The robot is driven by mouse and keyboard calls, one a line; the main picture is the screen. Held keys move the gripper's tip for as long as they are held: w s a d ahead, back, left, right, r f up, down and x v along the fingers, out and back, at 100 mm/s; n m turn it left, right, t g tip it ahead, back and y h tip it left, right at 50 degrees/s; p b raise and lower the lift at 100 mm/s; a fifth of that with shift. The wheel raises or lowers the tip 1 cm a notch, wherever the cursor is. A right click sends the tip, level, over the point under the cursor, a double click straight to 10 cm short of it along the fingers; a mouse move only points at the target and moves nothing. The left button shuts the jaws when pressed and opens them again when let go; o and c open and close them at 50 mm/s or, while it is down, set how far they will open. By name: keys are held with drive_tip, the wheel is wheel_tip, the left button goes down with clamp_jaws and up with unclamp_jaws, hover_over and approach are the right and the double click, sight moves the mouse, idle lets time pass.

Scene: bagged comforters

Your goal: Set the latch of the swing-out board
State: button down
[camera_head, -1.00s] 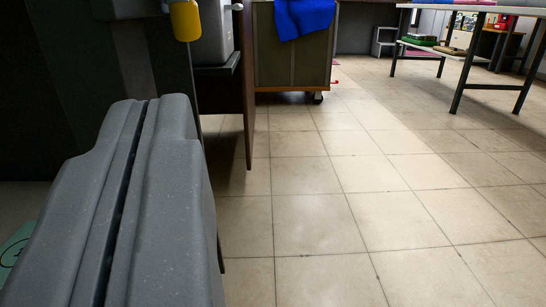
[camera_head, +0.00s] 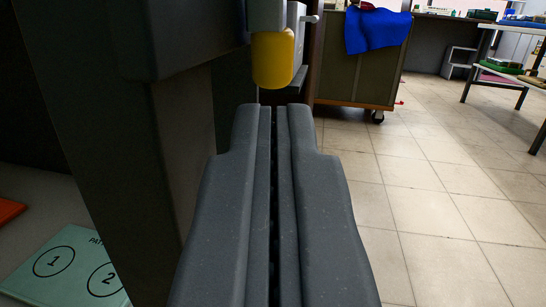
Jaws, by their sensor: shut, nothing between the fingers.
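A yellow rounded grip (camera_head: 272,60) hangs from a grey fitting at the top centre. It may be the latch handle, but I cannot tell its setting. My gripper (camera_head: 272,108) is shut and empty. In the picture, its fingertips lie just below the yellow grip, and a small gap shows between them. How far apart they are in depth is unclear. A thin brown panel (camera_head: 316,50), seen nearly edge-on, stands right of the yellow grip. It may be the swing-out board, mostly hidden.
A dark upright post (camera_head: 180,150) stands close on the left. A pale green card with numbered circles (camera_head: 75,262) lies at lower left beside an orange item (camera_head: 8,210). A cabinet with a blue cloth (camera_head: 378,30) stands behind. Tiled floor is open at right.

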sight(276, 89)
drive_tip(key=w, duration=0.2)
drive_tip(key=w+b, duration=0.1)
drive_tip(key=w, duration=0.1)
drive_tip(key=shift+d+r, duration=0.15)
drive_tip(key=shift+r, duration=0.1)
drive_tip(key=shift+w+r, duration=0.2)
drive_tip(key=shift+w, duration=0.2)
drive_tip(key=shift+w+d+f+p, duration=0.1)
drive_tip(key=shift+w+f+p, duration=0.2)
drive_tip(key=shift+w+p, duration=0.1)
drive_tip(key=shift+w+f, duration=0.15)
